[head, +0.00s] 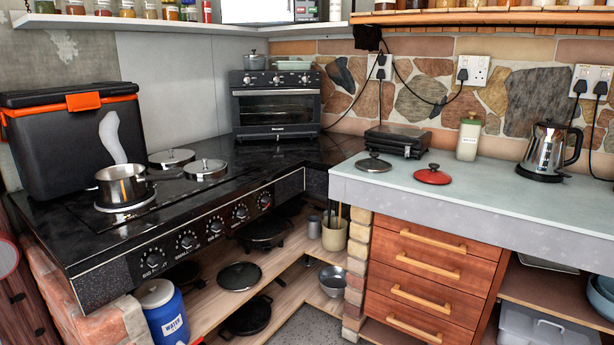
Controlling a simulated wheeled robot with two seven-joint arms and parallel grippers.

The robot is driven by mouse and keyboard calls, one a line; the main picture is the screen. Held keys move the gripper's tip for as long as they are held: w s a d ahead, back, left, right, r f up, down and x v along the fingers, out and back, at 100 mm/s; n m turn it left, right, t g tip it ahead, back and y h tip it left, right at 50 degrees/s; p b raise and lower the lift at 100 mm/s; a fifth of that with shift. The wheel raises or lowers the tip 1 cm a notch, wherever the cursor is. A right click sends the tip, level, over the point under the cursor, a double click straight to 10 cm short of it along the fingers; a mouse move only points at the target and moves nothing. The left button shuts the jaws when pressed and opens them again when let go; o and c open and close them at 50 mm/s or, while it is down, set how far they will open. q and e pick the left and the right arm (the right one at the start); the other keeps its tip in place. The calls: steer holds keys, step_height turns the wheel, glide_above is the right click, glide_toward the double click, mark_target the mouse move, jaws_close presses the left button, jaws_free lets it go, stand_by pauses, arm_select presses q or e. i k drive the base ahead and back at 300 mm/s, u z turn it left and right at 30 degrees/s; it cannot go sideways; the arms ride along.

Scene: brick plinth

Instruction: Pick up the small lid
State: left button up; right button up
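Several lids are in the head view. A steel lid with a dark knob (374,164) lies on the pale counter at the corner. A red lid with a dark knob (433,176) lies to its right, apart from it. On the black stove, a steel lid (206,168) and another steel lid (171,157) sit side by side behind a saucepan; I cannot tell whether pans are under them. Which one is the small lid is not clear from the picture. Neither of my grippers is in view.
The saucepan (122,184) stands on the front burner. A black cool box (73,135) fills the stove's left end. A black grill (397,141), a pale bottle (468,137) and a kettle (546,150) stand at the counter's back. The counter's front (500,200) is clear.

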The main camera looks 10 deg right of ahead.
mark_target(374, 164)
steer(key=u, duration=1.35)
steer(key=k, duration=0.1)
steer(key=z, duration=2.4)
steer(key=i, duration=0.85)
steer(key=u, duration=0.4)
steer(key=i, duration=0.85)
steer(key=u, duration=0.8)
